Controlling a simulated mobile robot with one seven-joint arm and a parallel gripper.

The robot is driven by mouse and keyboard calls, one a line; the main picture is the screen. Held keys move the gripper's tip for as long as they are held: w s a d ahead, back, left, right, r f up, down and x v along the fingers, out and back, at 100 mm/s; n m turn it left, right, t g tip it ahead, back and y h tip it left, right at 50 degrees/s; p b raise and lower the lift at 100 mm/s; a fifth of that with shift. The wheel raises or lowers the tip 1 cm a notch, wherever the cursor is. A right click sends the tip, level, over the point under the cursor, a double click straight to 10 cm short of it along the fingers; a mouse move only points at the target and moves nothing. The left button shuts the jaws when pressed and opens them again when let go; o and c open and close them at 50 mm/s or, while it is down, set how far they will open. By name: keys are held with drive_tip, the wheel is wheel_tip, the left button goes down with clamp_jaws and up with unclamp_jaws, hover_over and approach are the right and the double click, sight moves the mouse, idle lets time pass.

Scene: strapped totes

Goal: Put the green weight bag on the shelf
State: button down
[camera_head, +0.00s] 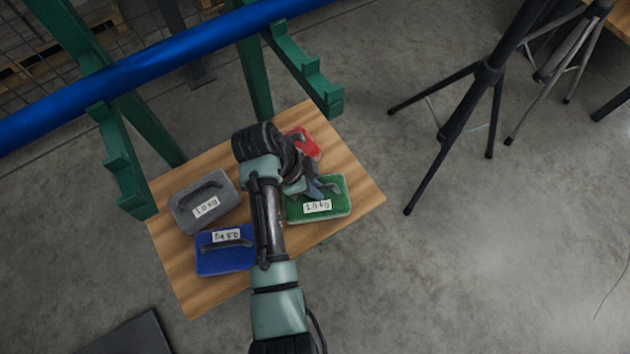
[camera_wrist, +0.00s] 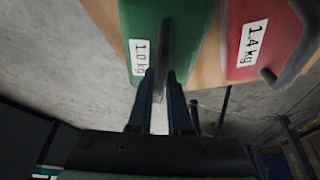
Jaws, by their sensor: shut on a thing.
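The green weight bag (camera_head: 334,207), labelled 1.0 kg, is at the right side of a wooden board (camera_head: 350,180) in the head view. It also shows at the top of the wrist view (camera_wrist: 194,28), with its dark handle (camera_wrist: 165,45) pointing at me. My gripper (camera_head: 318,188) is over the bag and shut on its handle; in the wrist view the fingertips (camera_wrist: 161,82) close around the handle's near part. My arm hides part of the board. I cannot tell whether the bag rests on the board or is slightly lifted. No separate shelf is clearly identifiable.
A red bag (camera_head: 304,143) lies close behind the green one; a grey bag (camera_head: 188,213) and a blue bag (camera_head: 218,262) lie left of my arm. A green frame (camera_head: 255,75) with a blue bar (camera_head: 160,65) stands behind. Black tripods (camera_head: 455,125) stand right; floor between is clear.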

drive_tip(key=shift+w, duration=0.1)
drive_tip(key=c, duration=0.8)
unclamp_jaws()
drive_tip(key=shift+f, duration=0.15)
drive_tip(key=shift+c, duration=0.2)
drive_tip(key=p+v, duration=0.6)
drive_tip(key=v, duration=0.6)
